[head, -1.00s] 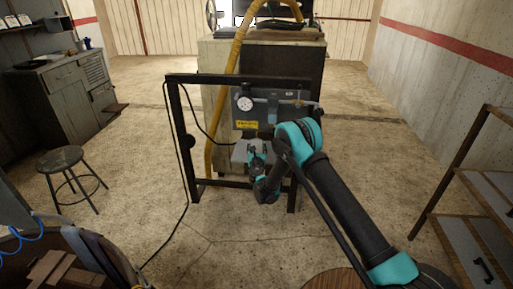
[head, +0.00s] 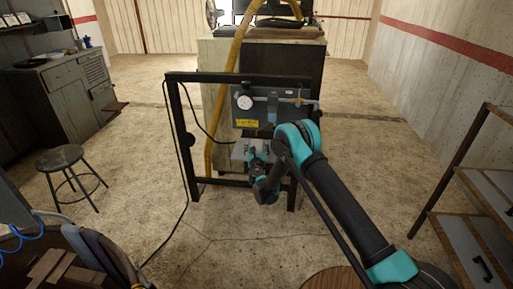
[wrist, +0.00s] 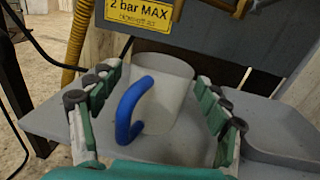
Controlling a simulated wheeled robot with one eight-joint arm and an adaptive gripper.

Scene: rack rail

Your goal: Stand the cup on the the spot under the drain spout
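In the wrist view a pale grey cup (wrist: 172,100) with a blue handle (wrist: 130,108) stands upright on a grey shelf (wrist: 280,128). The handle faces my wrist camera, slightly left. My gripper (wrist: 157,80) is open, with one finger on each side of the cup and narrow gaps visible. In the head view my gripper (head: 257,156) is low in front of the panel (head: 285,118), over the shelf (head: 239,152); the cup cannot be made out there. I cannot clearly identify the drain spout or a marked spot under it.
A dark frame (head: 180,135) surrounds the panel, with a gauge (head: 244,102) and yellow label (head: 246,123). A yellow hose (head: 222,100) runs behind on the left. A stool (head: 61,158) stands left and a shelf unit (head: 470,205) right. The floor between is mostly clear.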

